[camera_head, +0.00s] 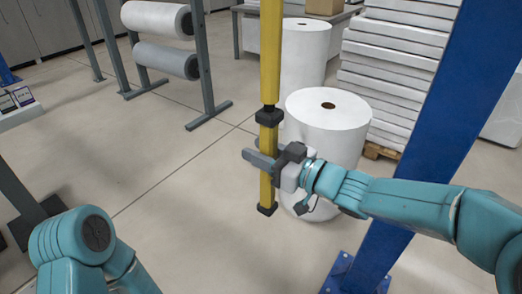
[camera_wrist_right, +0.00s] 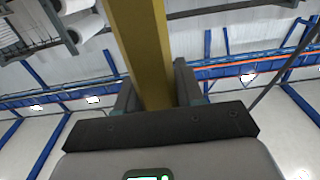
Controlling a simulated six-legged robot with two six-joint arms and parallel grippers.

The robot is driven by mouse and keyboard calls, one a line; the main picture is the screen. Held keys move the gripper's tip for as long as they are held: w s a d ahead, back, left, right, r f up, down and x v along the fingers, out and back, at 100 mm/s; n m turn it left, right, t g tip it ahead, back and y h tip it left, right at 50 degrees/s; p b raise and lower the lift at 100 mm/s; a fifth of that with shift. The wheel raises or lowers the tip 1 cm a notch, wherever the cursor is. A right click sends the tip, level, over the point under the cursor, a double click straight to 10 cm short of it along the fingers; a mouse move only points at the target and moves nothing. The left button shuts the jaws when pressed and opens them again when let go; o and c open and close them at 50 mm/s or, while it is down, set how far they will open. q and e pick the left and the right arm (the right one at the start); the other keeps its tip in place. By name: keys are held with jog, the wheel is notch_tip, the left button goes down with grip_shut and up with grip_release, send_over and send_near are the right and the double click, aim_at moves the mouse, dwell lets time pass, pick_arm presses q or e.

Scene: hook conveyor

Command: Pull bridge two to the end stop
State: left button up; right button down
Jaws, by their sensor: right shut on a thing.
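A yellow hanging bar (camera_head: 269,60) with black collars comes down from above in the middle of the head view. Its lower part ends in a black cap over the floor. My right gripper (camera_head: 264,157) is shut on the yellow bar's lower section, below the black collar. In the right wrist view the bar (camera_wrist_right: 145,45) runs up between the two fingers (camera_wrist_right: 155,95). The bridge and the end stop cannot be made out. My left arm shows at the lower left, but its gripper is out of frame.
A large white roll (camera_head: 328,115) stands just behind the bar, with another roll (camera_head: 305,50) further back. A blue post (camera_head: 440,130) stands at the right, behind my right arm. A rack with rolls (camera_head: 158,18) is at the back left. The floor (camera_head: 175,190) left of the bar is clear.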

jog(key=shift+s+a+f, duration=0.1)
jog(key=shift+s+a, duration=0.35)
jog(key=shift+s, duration=0.25)
jog(key=c, duration=0.8)
grip_release()
jog(key=shift+s, duration=0.2)
jog(key=shift+w+d, duration=0.1)
jog(key=shift+w, duration=0.2)
jog(key=b+v, duration=0.2)
jog(key=v, duration=1.4)
jog(key=shift+s+b, duration=0.15)
jog(key=shift+b, duration=0.15)
jog(key=shift+d, duration=0.2)
